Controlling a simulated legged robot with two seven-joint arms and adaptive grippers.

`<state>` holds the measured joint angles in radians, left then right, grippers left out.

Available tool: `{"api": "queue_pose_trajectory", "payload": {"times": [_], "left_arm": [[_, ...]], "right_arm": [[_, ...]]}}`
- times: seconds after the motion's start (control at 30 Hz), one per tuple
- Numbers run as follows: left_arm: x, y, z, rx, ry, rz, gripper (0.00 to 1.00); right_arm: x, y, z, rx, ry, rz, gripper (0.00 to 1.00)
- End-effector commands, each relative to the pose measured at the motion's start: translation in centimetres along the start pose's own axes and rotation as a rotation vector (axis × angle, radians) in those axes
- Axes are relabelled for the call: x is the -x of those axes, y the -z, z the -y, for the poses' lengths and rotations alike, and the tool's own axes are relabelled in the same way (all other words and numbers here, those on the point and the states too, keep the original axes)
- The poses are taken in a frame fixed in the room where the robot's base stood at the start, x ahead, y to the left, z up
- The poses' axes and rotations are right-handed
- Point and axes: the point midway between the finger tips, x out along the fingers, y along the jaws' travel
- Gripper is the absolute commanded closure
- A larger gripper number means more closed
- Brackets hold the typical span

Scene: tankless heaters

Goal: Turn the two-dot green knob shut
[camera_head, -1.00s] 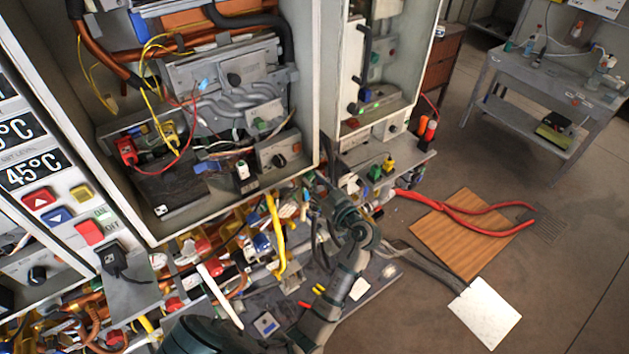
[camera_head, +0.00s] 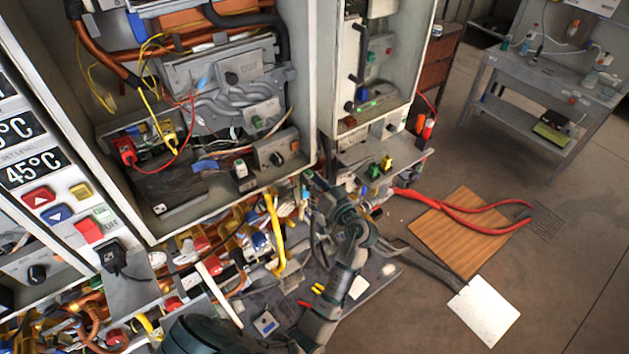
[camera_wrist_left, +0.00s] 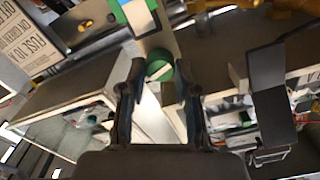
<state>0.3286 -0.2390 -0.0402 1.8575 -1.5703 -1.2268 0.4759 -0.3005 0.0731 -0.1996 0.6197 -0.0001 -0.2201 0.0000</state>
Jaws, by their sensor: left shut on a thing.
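In the left wrist view a round green knob (camera_wrist_left: 159,66) with a pale bar across its face sits between the two fingers of my left gripper (camera_wrist_left: 160,92). The fingers are closed on its sides. Its dots cannot be made out. In the head view my left gripper (camera_head: 312,187) reaches up to the crowded piping just below the open heater cabinet. The knob it holds cannot be made out there, as the gripper and clutter cover it. My right gripper is not in view.
The open heater cabinet (camera_head: 306,120) stands above the gripper, with a second cabinet (camera_head: 411,80) to its right. A yellow pipe (camera_head: 275,225) is close on the left. Small green (camera_head: 373,171) and yellow (camera_head: 387,163) parts sit on a ledge to the right. A wooden board (camera_head: 455,245) lies on the floor.

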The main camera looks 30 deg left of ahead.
Motion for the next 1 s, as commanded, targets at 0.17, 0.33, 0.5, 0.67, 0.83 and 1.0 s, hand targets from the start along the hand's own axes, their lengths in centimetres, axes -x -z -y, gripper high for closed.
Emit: {"api": "queue_pose_trajectory", "payload": {"times": [0.17,0.33,0.5,0.67,0.83,1.0], "left_arm": [[-0.23,0.42,0.20,-0.120,0.003,-0.007,1.00],[-0.28,0.44,0.21,-0.205,0.004,-0.008,1.00],[-0.32,0.43,0.22,-0.257,0.005,-0.009,1.00],[-0.35,0.42,0.23,-0.277,0.005,-0.009,1.00],[-0.38,0.42,0.25,-0.280,0.006,-0.009,1.00],[-0.40,0.44,0.28,-0.279,0.006,-0.009,1.00]], "right_arm": [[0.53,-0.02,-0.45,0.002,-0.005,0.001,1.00],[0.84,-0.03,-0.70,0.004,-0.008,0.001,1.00],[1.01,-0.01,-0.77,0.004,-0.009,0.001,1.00],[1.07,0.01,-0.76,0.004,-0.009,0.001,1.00],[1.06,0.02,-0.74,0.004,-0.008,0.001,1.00],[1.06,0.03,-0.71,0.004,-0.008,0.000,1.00]]}}
